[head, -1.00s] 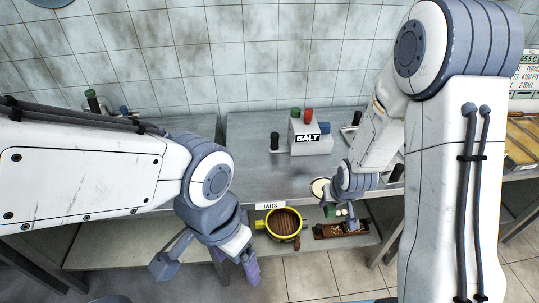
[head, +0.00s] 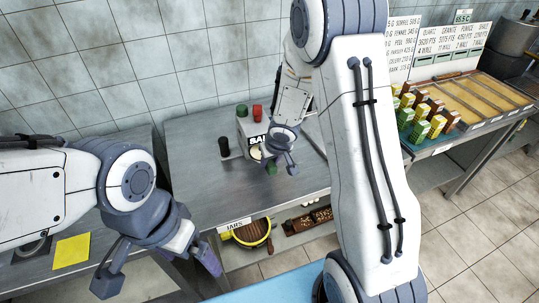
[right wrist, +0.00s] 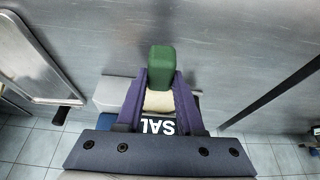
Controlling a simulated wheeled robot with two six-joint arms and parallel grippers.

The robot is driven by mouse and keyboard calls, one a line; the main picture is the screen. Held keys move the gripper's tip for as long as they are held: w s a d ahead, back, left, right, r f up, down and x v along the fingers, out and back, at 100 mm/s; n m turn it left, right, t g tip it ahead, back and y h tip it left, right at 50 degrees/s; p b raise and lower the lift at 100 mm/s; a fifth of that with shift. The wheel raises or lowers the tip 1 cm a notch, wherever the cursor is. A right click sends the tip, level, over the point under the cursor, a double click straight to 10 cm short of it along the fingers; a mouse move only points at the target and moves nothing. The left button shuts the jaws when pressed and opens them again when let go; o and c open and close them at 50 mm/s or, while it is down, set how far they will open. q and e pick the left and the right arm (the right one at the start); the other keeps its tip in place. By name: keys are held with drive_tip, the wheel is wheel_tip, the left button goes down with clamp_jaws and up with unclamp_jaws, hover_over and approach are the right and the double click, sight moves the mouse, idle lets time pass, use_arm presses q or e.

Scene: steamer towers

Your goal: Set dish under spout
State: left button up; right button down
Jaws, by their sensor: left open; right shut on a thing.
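My right gripper (head: 283,163) is shut on a small pale dish (head: 257,153) with a green block-like part (head: 271,168). It holds them close to the front of the grey SALT dispenser (head: 243,130). In the right wrist view the green block (right wrist: 160,68) sits at the fingertips, with a cream surface (right wrist: 160,101) between the fingers and the SALT lettering (right wrist: 172,127) behind. My arm and gripper hide much of the dispenser. I cannot make out the spout or whether the dish is under it. My left gripper (head: 155,270) is open and empty at the lower left.
The metal counter (head: 195,185) is mostly bare, with a black post (head: 223,147) left of the dispenser. A yellow-rimmed bowl (head: 252,234) and a brown tray (head: 305,222) sit on the shelf below. A yellow square (head: 71,250) lies at the left. Cartons (head: 425,115) stand right.

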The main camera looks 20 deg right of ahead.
sight(270, 179)
drive_tip(key=shift+w+d, duration=0.1)
drive_tip(key=shift+w, duration=0.1)
drive_tip(key=shift+d, duration=0.2)
drive_tip(key=shift+s, duration=0.1)
drive_tip(key=shift+s+f+b, duration=0.1)
drive_tip(key=shift+f+b, duration=0.1)
drive_tip(key=shift+b, duration=0.1)
wheel_tip(270, 179, down, 6)
drive_tip(key=b, duration=0.5)
drive_tip(key=shift+r, duration=0.2)
drive_tip(key=shift+f+b, duration=0.5)
drive_tip(key=shift+b, duration=0.15)
drive_tip(key=shift+c, duration=2.2)
unclamp_jaws()
